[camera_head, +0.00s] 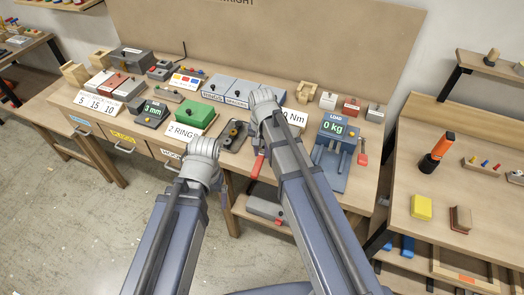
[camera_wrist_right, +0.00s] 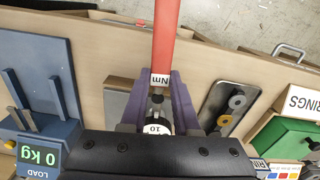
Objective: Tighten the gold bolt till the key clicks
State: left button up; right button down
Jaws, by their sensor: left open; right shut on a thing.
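The key, a torque wrench with a red handle (camera_wrist_right: 165,45) and an "Nm" label, is in my right gripper (camera_wrist_right: 158,105). Its purple fingers are shut around the key near a white "10" mark. The red handle also shows below my right wrist in the head view (camera_head: 257,166). A dark plate (camera_wrist_right: 218,98) with a grey ring and a gold-coloured ring lies beside the fingers, on the right in the wrist view. I cannot make out the gold bolt clearly. My left gripper (camera_head: 204,148) is over the bench's front edge; its fingertips are hidden.
A "2 RINGS" card (camera_head: 190,129) and a green box (camera_head: 195,112) stand left of the plate. A blue load stand (camera_head: 333,150) reading "0 kg" is to the right. A grey case (camera_head: 232,88) is behind. Floor is clear at lower left.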

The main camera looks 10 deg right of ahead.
jog(key=shift+w+a+m, duration=0.4)
jog(key=shift+a+m, duration=0.1)
jog(key=shift+m, duration=0.25)
jog(key=shift+w+a+m, duration=0.35)
jog(key=shift+a+m, duration=0.15)
jog(key=shift+m, duration=0.25)
dwell(2.2)
jog(key=shift+s+d+n, duration=0.4)
jog(key=shift+d+n, duration=0.1)
jog(key=shift+n, duration=0.3)
jog(key=shift+r, duration=0.15)
jog(key=shift+r+p, duration=2.4)
jog(key=shift+p, duration=0.15)
